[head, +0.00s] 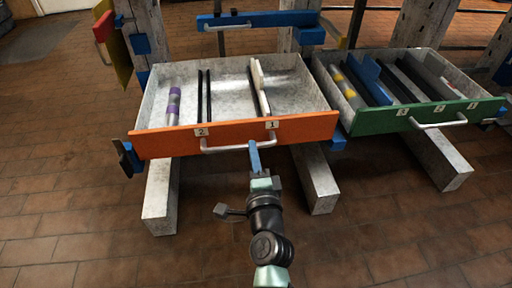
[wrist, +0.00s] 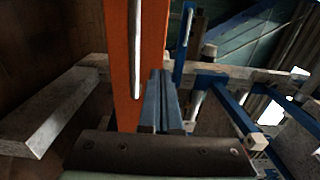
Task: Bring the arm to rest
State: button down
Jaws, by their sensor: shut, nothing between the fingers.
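My gripper (head: 254,147) is in front of the orange drawer front (head: 170,142), close to the drawer's metal handle (head: 222,149). In the wrist view my gripper's blue fingers (wrist: 162,100) are together beside the orange drawer front (wrist: 155,50), with nothing seen between them. The handle (wrist: 136,50) runs along that front in the wrist view. I cannot tell whether the fingertips touch the front or the handle. My arm reaches up from the bottom of the head view.
The orange-fronted drawer is open and holds a grey and purple cylinder (head: 173,106), dark dividers and a pale upright piece (head: 258,85). A green-fronted drawer (head: 388,120) stands open to the right. Pale beams (head: 160,200) jut out below. The tiled floor (head: 70,230) at left is clear.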

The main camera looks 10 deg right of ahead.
jog(key=s, duration=0.7)
jog(key=shift+s, duration=0.2)
